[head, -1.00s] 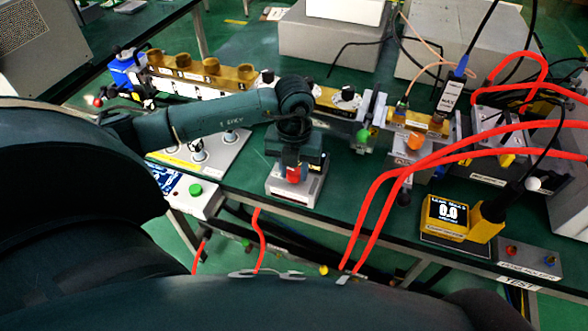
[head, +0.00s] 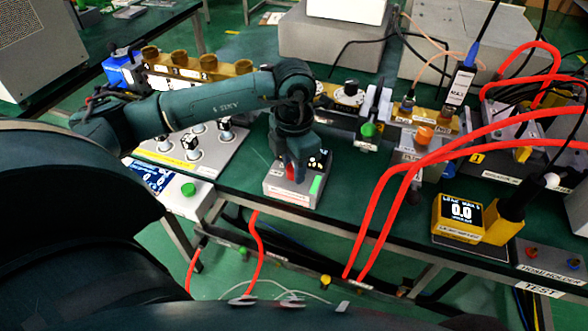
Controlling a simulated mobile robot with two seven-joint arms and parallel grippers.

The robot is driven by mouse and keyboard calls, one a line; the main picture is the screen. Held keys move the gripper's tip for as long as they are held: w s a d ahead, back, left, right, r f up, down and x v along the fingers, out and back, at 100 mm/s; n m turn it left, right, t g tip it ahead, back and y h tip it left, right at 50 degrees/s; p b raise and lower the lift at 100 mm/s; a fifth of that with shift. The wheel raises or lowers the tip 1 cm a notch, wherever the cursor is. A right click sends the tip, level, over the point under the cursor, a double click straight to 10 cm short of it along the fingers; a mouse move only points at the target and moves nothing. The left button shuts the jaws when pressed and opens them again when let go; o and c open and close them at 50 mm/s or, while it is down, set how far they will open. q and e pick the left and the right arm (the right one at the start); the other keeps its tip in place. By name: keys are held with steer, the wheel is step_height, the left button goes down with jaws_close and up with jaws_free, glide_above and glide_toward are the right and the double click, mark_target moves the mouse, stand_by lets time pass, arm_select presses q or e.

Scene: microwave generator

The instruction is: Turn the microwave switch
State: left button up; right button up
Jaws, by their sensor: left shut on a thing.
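A small grey switch box (head: 292,192) stands near the front edge of the green table, at the middle of the head view. Its red switch knob (head: 290,173) shows between the fingers of my left gripper (head: 297,170). A bright green patch (head: 316,184) shows on the box's top, right of the knob. My left gripper points down over the box and is shut on the red knob. The fingers and wrist hide much of the knob and the box's far side. My right gripper is not in view.
A panel with several knobs (head: 190,153) and a box with a green button (head: 188,189) stand to the left. Red cables (head: 365,225) hang over the table edge at right. A yellow meter (head: 458,218) reads 0.0. The brass waveguide line (head: 430,118) runs behind.

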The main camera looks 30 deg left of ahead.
arm_select(q)
steer(key=shift+m+b, duration=0.3)
steer(key=shift+m, duration=0.4)
steer(key=o, duration=1)
steer(key=shift+r, duration=0.1)
step_height(320, 180, up, 13)
stand_by(0.4)
